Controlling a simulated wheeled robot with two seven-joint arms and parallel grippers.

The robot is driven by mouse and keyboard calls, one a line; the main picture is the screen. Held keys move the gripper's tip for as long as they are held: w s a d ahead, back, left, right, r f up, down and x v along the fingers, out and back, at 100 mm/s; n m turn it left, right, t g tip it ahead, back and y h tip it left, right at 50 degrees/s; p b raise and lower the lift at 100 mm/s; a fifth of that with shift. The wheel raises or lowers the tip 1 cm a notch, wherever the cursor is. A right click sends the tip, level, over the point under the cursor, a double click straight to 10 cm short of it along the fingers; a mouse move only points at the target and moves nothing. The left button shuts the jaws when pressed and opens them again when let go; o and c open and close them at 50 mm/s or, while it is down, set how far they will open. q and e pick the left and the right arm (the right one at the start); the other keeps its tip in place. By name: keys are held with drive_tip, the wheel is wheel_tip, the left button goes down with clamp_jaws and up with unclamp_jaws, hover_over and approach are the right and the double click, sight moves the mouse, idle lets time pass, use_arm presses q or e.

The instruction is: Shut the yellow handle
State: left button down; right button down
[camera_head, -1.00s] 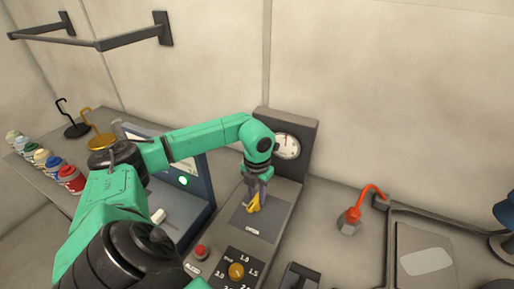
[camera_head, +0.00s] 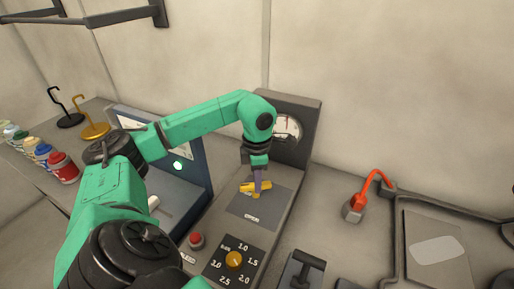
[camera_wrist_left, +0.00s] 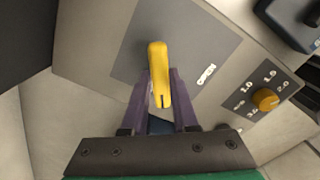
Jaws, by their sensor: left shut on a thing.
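The yellow handle (camera_head: 248,187) sits on a dark grey square plate (camera_head: 268,207) on the sloped top of a grey console. In the head view it lies roughly crosswise. My left gripper (camera_head: 257,188) is above the plate, pointing down, its purple fingers shut on the handle. In the left wrist view the yellow handle (camera_wrist_left: 158,60) passes between the two fingers of my gripper (camera_wrist_left: 162,85), and its slotted end shows near them. A label reading OPEN (camera_wrist_left: 206,75) is printed on the plate. My right gripper is in neither view.
A round gauge (camera_head: 287,130) stands behind the plate. A red button (camera_head: 196,240) and a yellow-knobbed dial (camera_head: 234,259) are in front. A dark blue box (camera_head: 185,180) stands left. A red-hosed device (camera_head: 354,208) and a tray (camera_head: 400,250) are right, with several cans (camera_head: 62,165) far left.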

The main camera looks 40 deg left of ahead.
use_arm(q)
drive_tip(key=m+b, duration=0.1)
drive_tip(key=m, duration=0.2)
drive_tip(key=shift+m, duration=0.3)
drive_tip(key=shift+r+m, duration=0.1)
drive_tip(key=shift+m, duration=1.4)
drive_tip(key=c, duration=0.7)
unclamp_jaws()
drive_tip(key=shift+b, duration=0.3)
wheel_tip(320, 180, up, 6)
drive_tip(key=shift+d+f, duration=0.1)
drive_tip(key=shift+f, duration=0.1)
wheel_tip(320, 180, up, 9)
drive_tip(key=p, duration=0.5)
drive_tip(key=shift+s, duration=0.1)
